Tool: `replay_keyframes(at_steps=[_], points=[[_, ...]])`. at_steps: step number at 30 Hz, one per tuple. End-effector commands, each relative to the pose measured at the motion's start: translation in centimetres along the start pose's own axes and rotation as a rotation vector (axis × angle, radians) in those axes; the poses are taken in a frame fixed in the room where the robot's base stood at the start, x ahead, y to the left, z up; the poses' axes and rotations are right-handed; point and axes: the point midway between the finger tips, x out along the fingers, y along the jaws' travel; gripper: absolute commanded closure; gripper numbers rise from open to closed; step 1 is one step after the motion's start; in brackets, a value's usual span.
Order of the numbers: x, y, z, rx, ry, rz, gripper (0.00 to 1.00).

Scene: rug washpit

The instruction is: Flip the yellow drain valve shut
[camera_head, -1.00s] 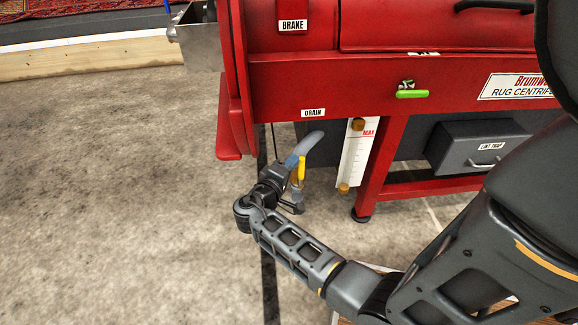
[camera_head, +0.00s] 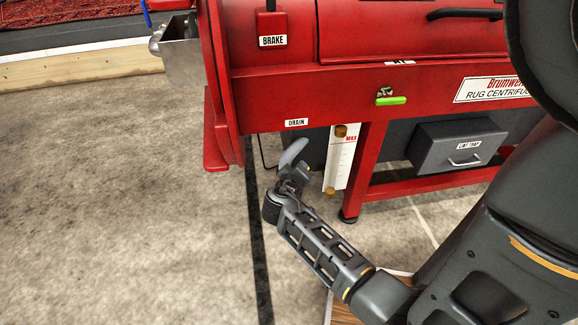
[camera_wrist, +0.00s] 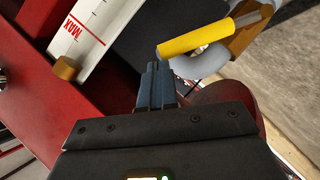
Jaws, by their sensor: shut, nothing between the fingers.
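The yellow drain valve handle (camera_wrist: 200,38) lies slantwise across the top of the wrist view, in front of a grey hose (camera_wrist: 207,66). Its right end meets a brass-coloured fitting (camera_wrist: 252,36). My gripper (camera_wrist: 153,70) is shut and empty, its fingertips close to the handle's free left end. I cannot tell whether they touch it. In the head view my gripper (camera_head: 296,174) is below the DRAIN label (camera_head: 296,122), beside the hose (camera_head: 293,152). There the handle is almost wholly hidden; only a small yellow patch shows.
A white MAX gauge (camera_head: 340,160) hangs just right of my gripper and shows in the wrist view (camera_wrist: 100,30). The red machine leg (camera_head: 364,165) and a grey lint box (camera_head: 455,146) stand farther right. Open concrete floor (camera_head: 120,200) lies to the left.

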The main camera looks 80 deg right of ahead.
Motion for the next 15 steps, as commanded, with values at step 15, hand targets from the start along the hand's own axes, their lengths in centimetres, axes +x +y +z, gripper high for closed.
replay_keyframes(at_steps=[15], points=[[3.7, 1.4, 5.5, 0.403, -0.001, -0.269, 1.0]])
